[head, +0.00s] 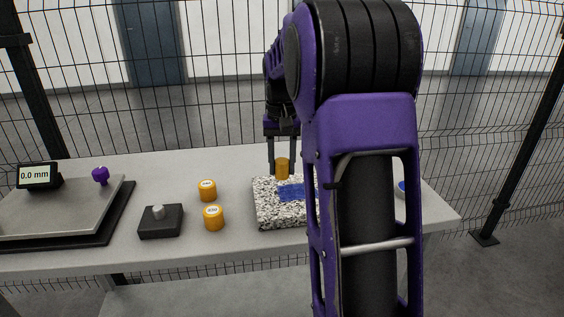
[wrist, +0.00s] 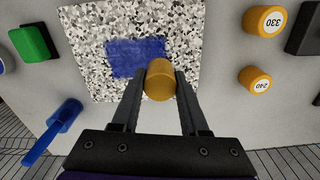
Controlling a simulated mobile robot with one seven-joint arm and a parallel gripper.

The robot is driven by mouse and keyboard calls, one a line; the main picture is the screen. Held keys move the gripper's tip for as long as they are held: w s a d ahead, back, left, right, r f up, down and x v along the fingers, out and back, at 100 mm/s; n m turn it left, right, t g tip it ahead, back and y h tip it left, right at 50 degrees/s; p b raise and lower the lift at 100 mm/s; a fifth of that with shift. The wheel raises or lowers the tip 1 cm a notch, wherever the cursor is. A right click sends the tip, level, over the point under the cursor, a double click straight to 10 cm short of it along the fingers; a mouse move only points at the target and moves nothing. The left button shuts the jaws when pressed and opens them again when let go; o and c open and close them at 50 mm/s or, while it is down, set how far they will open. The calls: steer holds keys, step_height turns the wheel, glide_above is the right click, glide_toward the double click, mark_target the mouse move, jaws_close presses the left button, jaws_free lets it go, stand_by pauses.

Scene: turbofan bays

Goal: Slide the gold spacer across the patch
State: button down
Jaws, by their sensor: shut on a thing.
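My gripper (head: 283,166) is shut on a gold spacer (head: 282,169), which also sits between the fingertips in the wrist view (wrist: 160,80). The spacer is by the back edge of the speckled granite block (head: 265,213). I cannot tell if its base touches the stone. A blue patch (head: 291,192) lies on the block's top. In the wrist view the spacer overlaps the near right corner of the patch (wrist: 133,56). My arm hides the block's right side in the head view.
Two gold cylinders, marked 330 (wrist: 265,21) and 240 (wrist: 254,79), stand left of the block in the head view, beside a dark box (head: 160,222). A plate with a 0.0 mm display (head: 36,176) is further left. A blue tool (wrist: 56,126) and green block (wrist: 33,43) lie opposite.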

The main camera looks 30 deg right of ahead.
mark_target(282, 178)
steer(key=shift+f+b, duration=0.3)
steer(key=shift+f, duration=1.65)
steer(key=shift+f, duration=0.6)
stand_by(0.7)
steer(key=shift+s+d, duration=0.1)
steer(key=shift+d, duration=0.1)
steer(key=shift+s+d, duration=0.25)
steer(key=shift+d, duration=0.55)
steer(key=shift+d+p, duration=0.2)
steer(key=shift+p, duration=0.1)
steer(key=shift+s+d, duration=0.25)
steer(key=shift+d, duration=0.45)
steer(key=shift+s+d+p, duration=0.1)
steer(key=shift+d+p, duration=0.25)
steer(key=shift+d, duration=0.15)
steer(key=shift+s+d, duration=0.1)
steer(key=shift+d, duration=0.25)
steer(key=shift+s+d, duration=0.1)
steer(key=shift+d, duration=0.25)
stand_by(0.6)
